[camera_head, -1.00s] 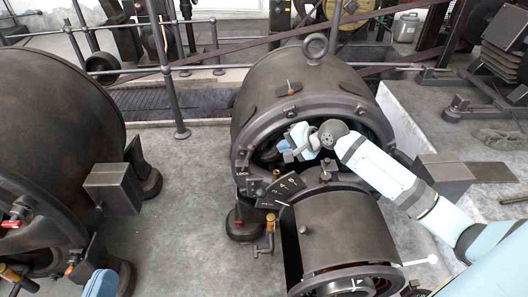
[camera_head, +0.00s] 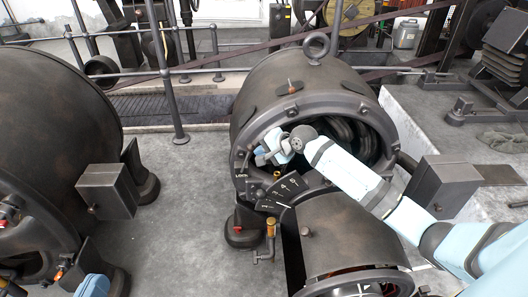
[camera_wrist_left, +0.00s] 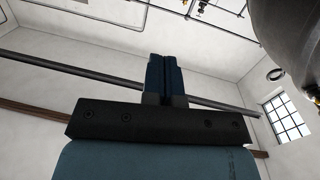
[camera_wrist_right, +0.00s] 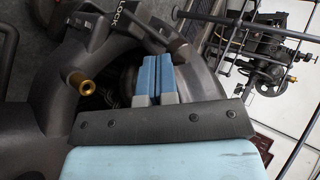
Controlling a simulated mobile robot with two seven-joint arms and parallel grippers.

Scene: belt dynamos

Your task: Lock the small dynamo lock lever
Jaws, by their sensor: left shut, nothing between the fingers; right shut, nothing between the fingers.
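The small dynamo (camera_head: 290,105) stands in the middle of the head view with its round opening facing me. A dark plate marked LOCK (camera_wrist_right: 118,22) shows at the top of the right wrist view, and a brass-tipped stub (camera_wrist_right: 82,84) sticks out below it. I cannot tell for certain which part is the lock lever or how it is set. My right gripper (camera_head: 262,156) is at the left inner rim of the opening. Its blue fingers (camera_wrist_right: 154,72) are shut and empty, close beside the LOCK plate; contact is unclear. My left gripper's fingers (camera_wrist_left: 165,75) are shut and empty, against walls and ceiling.
A large dynamo (camera_head: 55,120) fills the left side, with a grey box (camera_head: 105,190) on its side. A numbered dial plate (camera_head: 285,187) and a smaller cylinder (camera_head: 345,235) sit before the opening. Railings (camera_head: 172,85) run behind. The floor between the dynamos is clear.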

